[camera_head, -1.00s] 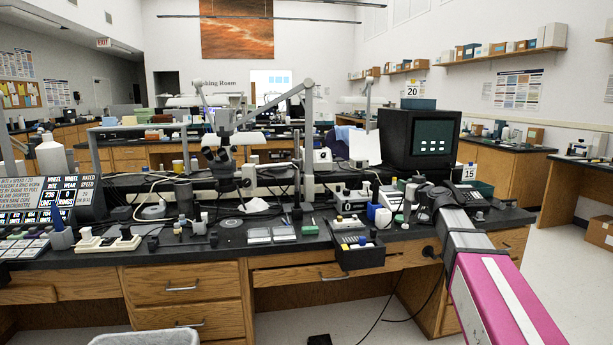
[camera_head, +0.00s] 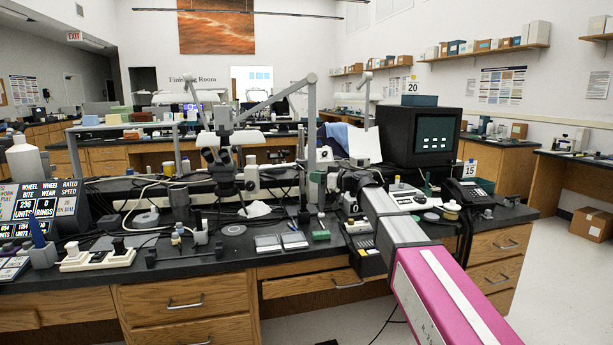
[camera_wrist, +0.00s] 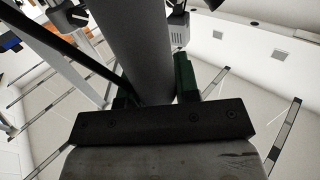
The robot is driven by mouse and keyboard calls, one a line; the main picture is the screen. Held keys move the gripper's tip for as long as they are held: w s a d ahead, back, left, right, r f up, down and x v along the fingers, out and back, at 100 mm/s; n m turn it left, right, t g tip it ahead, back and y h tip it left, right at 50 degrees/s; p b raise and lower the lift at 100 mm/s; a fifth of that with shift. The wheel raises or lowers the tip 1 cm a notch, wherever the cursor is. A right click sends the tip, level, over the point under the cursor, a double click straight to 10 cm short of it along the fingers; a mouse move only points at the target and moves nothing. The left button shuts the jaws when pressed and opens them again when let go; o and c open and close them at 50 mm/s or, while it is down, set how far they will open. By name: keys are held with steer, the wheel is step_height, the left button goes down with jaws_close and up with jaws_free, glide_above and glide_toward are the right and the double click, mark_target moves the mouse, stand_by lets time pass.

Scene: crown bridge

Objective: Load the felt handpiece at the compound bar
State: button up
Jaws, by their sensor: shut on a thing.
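My gripper (camera_head: 350,184) is over the bench in the head view, left of the dark monitor, and its jaws are small and dark there. In the wrist view my gripper (camera_wrist: 155,92) is shut on a thick grey cylinder (camera_wrist: 140,45), which stands between the fingers and runs out of the top of the picture. This looks like the handpiece; its felt end cannot be made out. A small green block (camera_head: 321,235) sits on the bench below and left of my gripper; it may be the compound bar, but no label is readable.
The black bench top (camera_head: 225,264) is crowded. A microscope (camera_head: 222,150) on jointed arms stands left of my gripper. A monitor (camera_head: 420,138) and a telephone (camera_head: 470,192) stand to the right. A display (camera_head: 38,212) shows wheel bite, wear and speed.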

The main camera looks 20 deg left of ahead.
steer(key=shift+f, duration=3.4)
steer(key=shift+r, duration=0.1)
step_height(320, 180, up, 7)
stand_by(0.4)
steer(key=shift+d, duration=0.15)
stand_by(0.4)
